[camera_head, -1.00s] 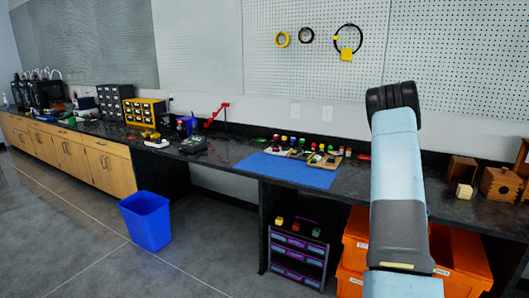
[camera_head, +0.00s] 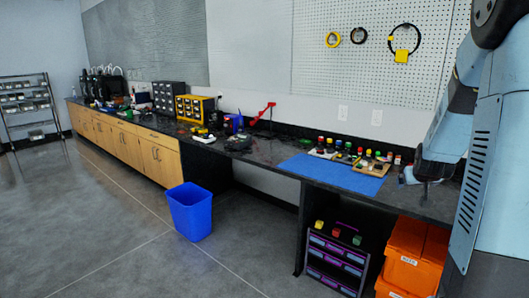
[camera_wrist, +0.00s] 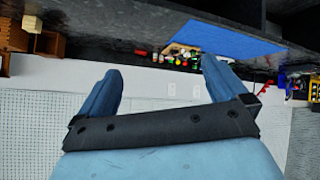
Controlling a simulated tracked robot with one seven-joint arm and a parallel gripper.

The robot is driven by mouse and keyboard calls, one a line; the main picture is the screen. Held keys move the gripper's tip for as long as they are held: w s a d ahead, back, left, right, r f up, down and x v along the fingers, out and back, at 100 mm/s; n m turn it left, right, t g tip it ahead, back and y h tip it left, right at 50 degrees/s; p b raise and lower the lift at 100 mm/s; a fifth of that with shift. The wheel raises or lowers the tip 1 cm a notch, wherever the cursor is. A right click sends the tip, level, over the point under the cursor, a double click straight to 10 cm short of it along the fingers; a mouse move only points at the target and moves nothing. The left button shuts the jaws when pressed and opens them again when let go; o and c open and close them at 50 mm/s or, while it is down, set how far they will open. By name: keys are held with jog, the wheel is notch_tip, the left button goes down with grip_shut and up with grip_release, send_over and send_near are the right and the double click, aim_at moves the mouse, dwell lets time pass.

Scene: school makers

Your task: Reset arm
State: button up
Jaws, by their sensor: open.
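My gripper (camera_wrist: 162,72) is open and empty in the wrist view, its two blue fingers spread well apart with nothing between them. That view is upside down, with the counter along the top and the wall below. My light-blue arm fills the right side of the head view, bent, with its lower end over the dark counter (camera_head: 262,152) right of the blue mat (camera_head: 330,178). The mat also shows in the wrist view (camera_wrist: 228,38), beyond the fingers.
Small colored pieces and a wooden tray (camera_head: 373,168) lie by the mat. Orange bins (camera_head: 412,256) and a drawer unit (camera_head: 336,258) stand beneath the counter. A blue waste bin (camera_head: 190,213) stands on open floor. Wooden boxes (camera_wrist: 30,38) show in the wrist view.

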jog(key=s+a+r+n+g+y, duration=0.1)
jog(key=s+a+r+y, duration=0.1)
jog(key=s+a+r, duration=0.35)
jog(key=s+a+r+y, duration=0.1)
jog(key=s+a+r, duration=0.2)
jog(key=s+a, duration=0.5)
jog(key=s+a+r+n+g+y, duration=0.1)
jog(key=s+a+r+g, duration=0.1)
jog(key=s+a, duration=1)
jog(key=s+r, duration=0.1)
jog(key=s, duration=0.3)
jog(key=shift+y, duration=0.3)
jog(key=shift+a, duration=0.1)
jog(key=shift+c, duration=0.5)
